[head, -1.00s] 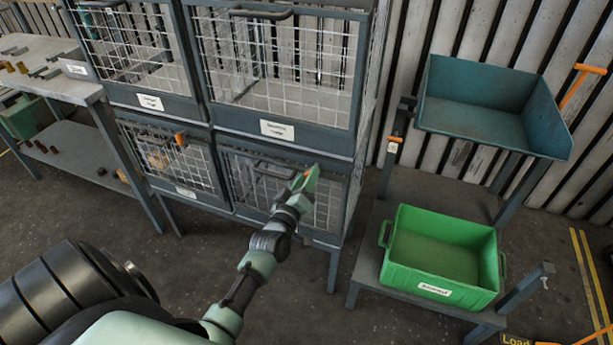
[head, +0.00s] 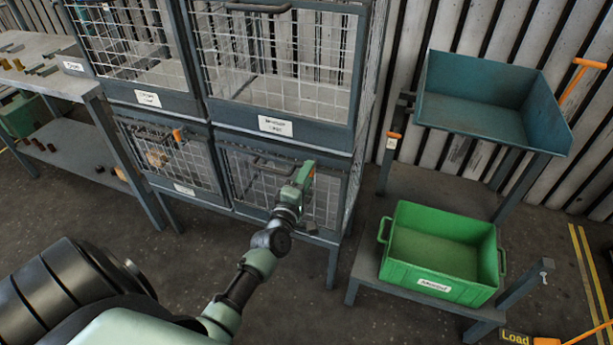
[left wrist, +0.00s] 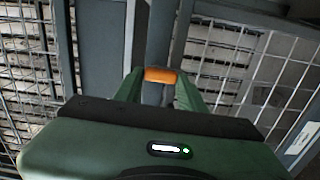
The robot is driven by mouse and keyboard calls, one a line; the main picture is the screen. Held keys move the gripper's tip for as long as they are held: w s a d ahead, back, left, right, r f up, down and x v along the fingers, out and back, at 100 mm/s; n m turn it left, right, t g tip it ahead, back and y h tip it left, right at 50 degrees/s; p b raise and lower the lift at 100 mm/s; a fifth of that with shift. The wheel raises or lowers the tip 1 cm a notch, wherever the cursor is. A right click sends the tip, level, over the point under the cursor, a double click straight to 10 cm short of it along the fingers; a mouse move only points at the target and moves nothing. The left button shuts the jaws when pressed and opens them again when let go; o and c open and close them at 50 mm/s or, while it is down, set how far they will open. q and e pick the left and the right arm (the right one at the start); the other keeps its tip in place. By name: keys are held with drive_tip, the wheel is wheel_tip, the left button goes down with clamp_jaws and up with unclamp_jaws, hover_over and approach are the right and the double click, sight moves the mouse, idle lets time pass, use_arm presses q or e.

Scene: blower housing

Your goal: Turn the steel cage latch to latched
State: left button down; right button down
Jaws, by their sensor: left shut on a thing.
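The lower right wire cage (head: 262,178) has a grey frame and a mesh door. My left gripper (head: 304,174) is at the upper right of this door. It is shut on the orange latch handle (left wrist: 161,75), which shows between the two green fingers in the left wrist view. In the head view the gripper mostly hides this handle. I cannot tell the latch's exact angle. My right gripper is not in view.
The lower left cage (head: 165,160) has its own orange latch (head: 178,135). Larger cages (head: 280,70) stand above. A green bin (head: 440,250) and a blue tray (head: 490,100) stand on a rack at right. A workbench (head: 40,75) is at left.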

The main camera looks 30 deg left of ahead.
use_arm(q)
drive_tip(key=shift+n, duration=0.3)
drive_tip(key=c, duration=0.8)
unclamp_jaws()
drive_tip(key=shift+c, duration=0.2)
drive_tip(key=v, duration=0.8)
drive_tip(key=shift+w, duration=0.1)
